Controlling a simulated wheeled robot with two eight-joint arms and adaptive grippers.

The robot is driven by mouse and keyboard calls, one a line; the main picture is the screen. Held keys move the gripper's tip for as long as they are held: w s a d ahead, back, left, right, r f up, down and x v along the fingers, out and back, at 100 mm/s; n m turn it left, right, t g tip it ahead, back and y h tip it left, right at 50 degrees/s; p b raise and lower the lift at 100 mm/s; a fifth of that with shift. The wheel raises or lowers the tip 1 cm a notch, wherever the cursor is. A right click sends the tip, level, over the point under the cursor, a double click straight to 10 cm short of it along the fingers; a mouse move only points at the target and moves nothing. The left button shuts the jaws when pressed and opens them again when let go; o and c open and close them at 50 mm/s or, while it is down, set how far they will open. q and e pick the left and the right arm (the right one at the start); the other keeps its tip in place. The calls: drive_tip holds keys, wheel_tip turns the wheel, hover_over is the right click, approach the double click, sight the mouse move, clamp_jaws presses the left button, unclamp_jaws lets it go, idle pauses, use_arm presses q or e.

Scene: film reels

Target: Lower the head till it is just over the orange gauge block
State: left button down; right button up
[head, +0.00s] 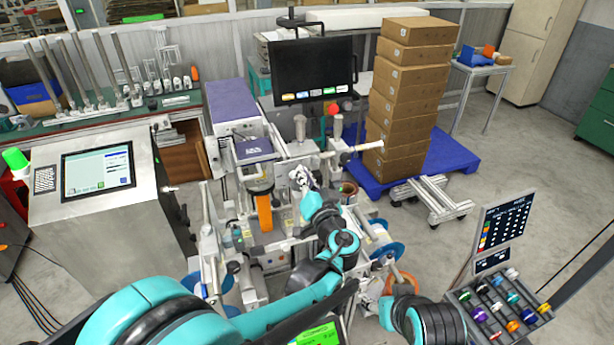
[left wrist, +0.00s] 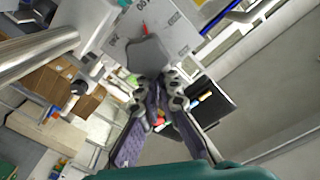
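The orange gauge block (head: 264,212) stands upright in the middle of the machine. The head, a grey-purple box (head: 254,150) with a dark top, is above it; a narrow lighter part lies between them, and I cannot tell the exact gap. My left gripper (head: 303,178) is to the right of the block, close to the machine's front parts. In the left wrist view its two fingers (left wrist: 160,98) lean together towards a dark grey piece (left wrist: 148,54); whether they grip it is unclear. My right gripper (head: 371,290) is low beside the machine, small and partly hidden by its arm.
A monitor (head: 312,70) stands behind the machine. Stacked cartons (head: 408,90) rest on a blue pallet (head: 448,152) at the back right. A control cabinet (head: 100,215) is at the left. A rack of coloured reels (head: 500,305) is at front right.

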use_arm(q)
drive_tip(key=c, duration=2.1)
unclamp_jaws()
drive_tip(key=shift+s+a+f+n+y, duration=0.15)
drive_tip(key=shift+a+n+y, duration=0.15)
drive_tip(key=shift+a+n, duration=0.25)
drive_tip(key=o, duration=1)
drive_tip(key=shift+s+a, duration=0.3)
drive_tip(key=shift+a, duration=0.05)
drive_tip(key=shift+o, duration=0.3)
drive_tip(key=shift+w+f, duration=0.1)
drive_tip(key=shift+w, duration=0.25)
drive_tip(key=shift+s+d, duration=0.1)
drive_tip(key=shift+d, duration=0.1)
drive_tip(key=shift+s+d, duration=0.1)
drive_tip(key=shift+s, duration=0.05)
drive_tip(key=v, duration=0.7)
drive_tip(key=shift+s, duration=0.1)
